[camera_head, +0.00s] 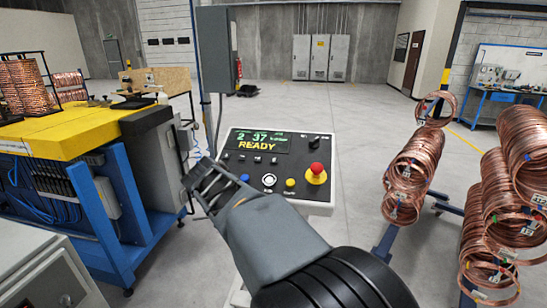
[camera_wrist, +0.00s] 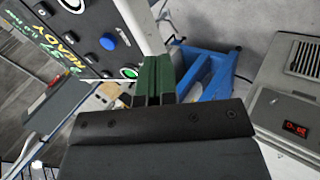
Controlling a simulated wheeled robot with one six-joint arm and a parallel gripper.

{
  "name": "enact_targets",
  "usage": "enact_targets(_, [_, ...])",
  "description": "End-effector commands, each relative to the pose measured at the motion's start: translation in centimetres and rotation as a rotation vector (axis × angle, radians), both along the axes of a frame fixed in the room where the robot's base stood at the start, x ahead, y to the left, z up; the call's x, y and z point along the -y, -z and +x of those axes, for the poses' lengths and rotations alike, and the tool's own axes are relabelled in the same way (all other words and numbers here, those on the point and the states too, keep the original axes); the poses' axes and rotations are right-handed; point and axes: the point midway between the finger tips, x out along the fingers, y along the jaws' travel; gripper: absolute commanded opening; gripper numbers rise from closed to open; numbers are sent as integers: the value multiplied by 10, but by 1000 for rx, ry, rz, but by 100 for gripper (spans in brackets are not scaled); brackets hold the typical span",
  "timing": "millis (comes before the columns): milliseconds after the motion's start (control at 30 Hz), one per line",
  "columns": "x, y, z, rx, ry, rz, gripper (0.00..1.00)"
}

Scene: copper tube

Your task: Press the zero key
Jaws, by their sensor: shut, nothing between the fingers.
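The control panel (camera_head: 238,182) stands tilted on a post in the middle of the head view, its screen (camera_head: 258,141) showing "READY" in yellow. A row of small dark keys (camera_head: 241,158) lies under the screen; their labels are too small to read, so I cannot tell which is zero. Below are a blue button (camera_head: 244,177), a white one (camera_head: 269,180) and a yellow one (camera_head: 290,183). My gripper (camera_head: 196,174) is shut and empty at the panel's left edge. In the wrist view its green fingers (camera_wrist: 154,62) are beside the panel (camera_wrist: 92,62); contact cannot be judged.
A red emergency button (camera_head: 316,170) rises at the panel's right. A blue-framed machine (camera_head: 118,205) with a yellow top stands left. Copper coils (camera_head: 415,160) hang on stands at right. A grey cabinet (camera_head: 40,275) is at front left. Open floor (camera_head: 290,98) lies behind the panel.

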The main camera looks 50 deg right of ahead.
Motion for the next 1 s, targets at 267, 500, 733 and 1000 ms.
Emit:
enact_targets(267, [127,-78,33,-207,-88,-434,0])
enact_targets(500, [185,-113,39,-354,-120,-631,0])
enact_targets(733, [199,-121,39,-397,-128,-680,0])
enact_targets(1000, [199,-121,39,-396,-127,-680,0])
